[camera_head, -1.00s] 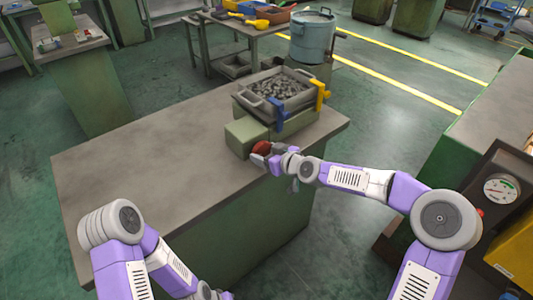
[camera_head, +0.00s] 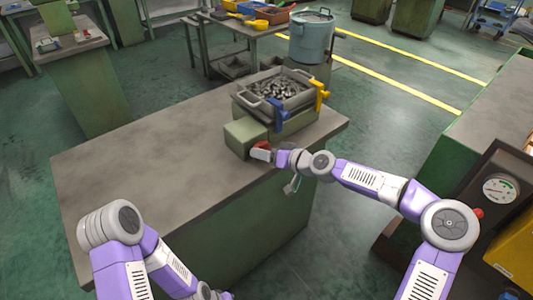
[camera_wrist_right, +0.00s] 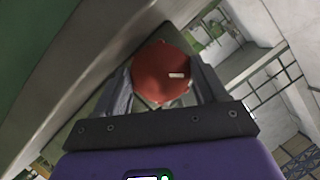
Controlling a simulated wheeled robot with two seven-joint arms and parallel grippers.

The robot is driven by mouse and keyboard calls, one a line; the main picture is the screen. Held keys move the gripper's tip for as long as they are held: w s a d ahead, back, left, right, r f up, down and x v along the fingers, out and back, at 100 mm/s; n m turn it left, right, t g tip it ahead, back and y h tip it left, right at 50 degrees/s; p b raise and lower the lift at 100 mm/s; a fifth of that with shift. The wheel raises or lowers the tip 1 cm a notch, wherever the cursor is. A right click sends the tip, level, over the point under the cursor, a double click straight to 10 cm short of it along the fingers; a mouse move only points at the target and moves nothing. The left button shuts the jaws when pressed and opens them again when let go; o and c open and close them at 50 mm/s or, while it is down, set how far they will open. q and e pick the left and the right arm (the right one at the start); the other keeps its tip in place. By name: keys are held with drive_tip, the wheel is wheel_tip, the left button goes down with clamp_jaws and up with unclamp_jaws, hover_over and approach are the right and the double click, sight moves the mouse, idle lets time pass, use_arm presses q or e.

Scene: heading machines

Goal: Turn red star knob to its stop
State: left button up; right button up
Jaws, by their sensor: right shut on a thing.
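The red star knob (camera_head: 263,145) sits on the front face of a green block (camera_head: 242,136) on the grey bench. In the right wrist view the knob (camera_wrist_right: 162,73) appears as a red disc with a short pale mark at its right side. My right gripper (camera_head: 260,152) is at the knob, and its two fingers (camera_wrist_right: 160,95) lie on either side of it, shut on it. The gripper hides part of the knob in the head view. My left arm (camera_head: 125,235) is at the lower left; its gripper's fingers do not show.
A metal tray of small parts (camera_head: 280,89) stands on the bench behind the block, with a blue clamp (camera_head: 277,112) and a yellow clamp (camera_head: 321,94). The left part of the bench top (camera_head: 150,170) is clear. A panel with a gauge (camera_head: 499,189) stands at the right.

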idle(0.4)
drive_tip(key=o, duration=1)
drive_tip(key=shift+o, duration=0.2)
drive_tip(key=shift+d, duration=0.1)
